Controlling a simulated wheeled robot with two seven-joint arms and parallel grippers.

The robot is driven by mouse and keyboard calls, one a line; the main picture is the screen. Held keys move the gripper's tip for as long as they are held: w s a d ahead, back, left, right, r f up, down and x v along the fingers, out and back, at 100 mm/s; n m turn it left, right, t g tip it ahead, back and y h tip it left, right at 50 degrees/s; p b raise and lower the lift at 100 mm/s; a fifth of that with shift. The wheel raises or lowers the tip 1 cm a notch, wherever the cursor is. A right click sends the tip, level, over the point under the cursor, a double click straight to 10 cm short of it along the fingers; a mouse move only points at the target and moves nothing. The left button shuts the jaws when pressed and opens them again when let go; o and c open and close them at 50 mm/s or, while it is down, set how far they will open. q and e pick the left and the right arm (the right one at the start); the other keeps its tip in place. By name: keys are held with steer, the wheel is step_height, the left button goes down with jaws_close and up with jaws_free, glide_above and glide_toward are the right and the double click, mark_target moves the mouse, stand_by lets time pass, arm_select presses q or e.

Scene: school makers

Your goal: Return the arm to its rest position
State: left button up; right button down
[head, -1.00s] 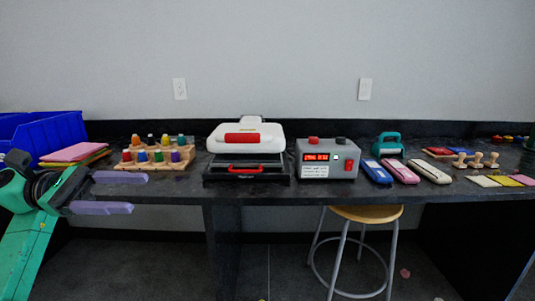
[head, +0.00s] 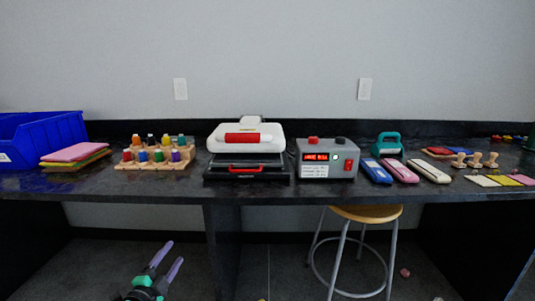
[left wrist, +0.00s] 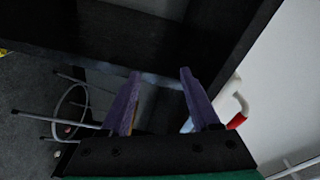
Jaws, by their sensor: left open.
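My left gripper (head: 166,257) has purple fingers and a green and black wrist. In the head view it is low in front of the dark bench, below the level of its top, with its fingers pointing up and slightly right. The fingers are apart and nothing is between them. In the left wrist view the two purple fingers (left wrist: 158,98) are open in front of the dark underside and panels of the bench. My right gripper is not in view.
A stool (head: 365,214) stands under the bench. Floor left of it looks clear.

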arm_select(q)
steer(key=s+d+f+n+g+y, duration=0.1)
steer(key=s+f+n+g, duration=0.5)
steer(key=s+f, duration=0.6)
steer(key=s+d+f+n+g+y, duration=0.2)
steer(key=s+f+n+g, duration=0.55)
steer(key=f, duration=0.75)
steer(key=s+d+f+g+h, duration=0.1)
steer(key=s+d+f, duration=0.1)
steer(key=s, duration=0.5)
steer(key=s+d+f+g, duration=0.1)
steer(key=s+f+g, duration=0.1)
steer(key=s, duration=0.5)
steer(key=s+a+r+p, duration=0.2)
steer(key=s+p, duration=0.5)
steer(key=p, duration=0.5)
steer(key=s+a+r+p, duration=0.2)
steer(key=s+p, duration=0.6)
steer(key=p, duration=0.4)
steer(key=shift+s+a+r, duration=0.25)
steer(key=shift+r, duration=0.55)
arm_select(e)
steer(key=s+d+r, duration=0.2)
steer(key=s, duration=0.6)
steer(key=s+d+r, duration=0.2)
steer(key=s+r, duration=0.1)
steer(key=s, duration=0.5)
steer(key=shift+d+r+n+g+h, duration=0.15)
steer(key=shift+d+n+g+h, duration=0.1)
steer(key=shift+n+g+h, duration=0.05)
